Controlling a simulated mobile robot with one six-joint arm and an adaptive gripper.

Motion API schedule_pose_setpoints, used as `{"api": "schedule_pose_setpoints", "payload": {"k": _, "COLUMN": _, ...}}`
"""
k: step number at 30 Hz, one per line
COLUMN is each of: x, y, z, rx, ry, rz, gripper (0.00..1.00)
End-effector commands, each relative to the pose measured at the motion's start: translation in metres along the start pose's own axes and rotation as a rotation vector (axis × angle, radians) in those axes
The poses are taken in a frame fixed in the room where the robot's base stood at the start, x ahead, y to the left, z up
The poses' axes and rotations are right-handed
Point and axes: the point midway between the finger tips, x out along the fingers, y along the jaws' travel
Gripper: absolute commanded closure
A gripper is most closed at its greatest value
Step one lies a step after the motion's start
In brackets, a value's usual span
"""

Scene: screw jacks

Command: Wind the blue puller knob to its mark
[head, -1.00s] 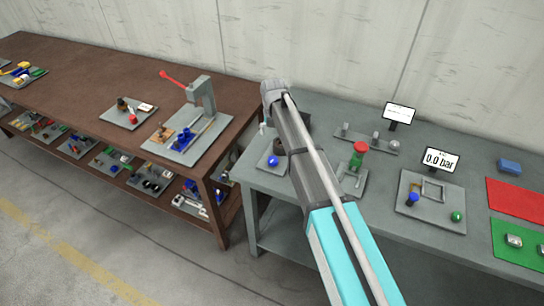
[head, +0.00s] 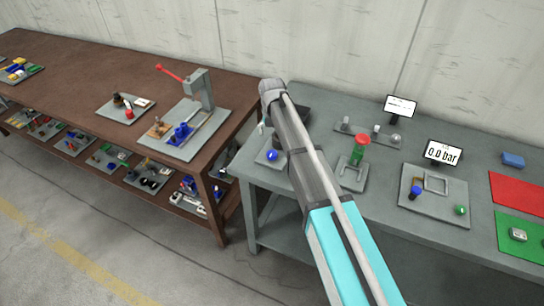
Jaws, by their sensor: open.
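A blue round knob (head: 271,155) sits on a small grey plate at the left end of the grey bench, just left of my arm. Another blue knob (head: 415,190) stands on a dark post on a grey plate farther right. I cannot tell from this view which is the puller knob, and no mark can be made out. My gripper (head: 262,127) shows only as a small pale piece below the wrist, above and left of the nearer knob and apart from it in the picture. The rest of it is hidden; it is open.
A red-topped green post (head: 360,150) stands right of my arm. A "0.0 bar" display (head: 443,152), a green knob (head: 461,210), a red mat (head: 520,195) and a green mat (head: 520,240) lie farther right. A brown table (head: 90,75) with a red-levered press (head: 198,88) stands left.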

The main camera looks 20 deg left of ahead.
Motion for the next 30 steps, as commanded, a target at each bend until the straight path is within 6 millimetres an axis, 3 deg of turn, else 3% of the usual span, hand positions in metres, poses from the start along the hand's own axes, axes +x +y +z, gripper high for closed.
{"api": "schedule_pose_setpoints", "payload": {"k": 30, "x": 0.082, "y": 0.002, "z": -0.001, "rx": -0.002, "ry": 0.000, "rz": 0.000, "gripper": 0.05}}
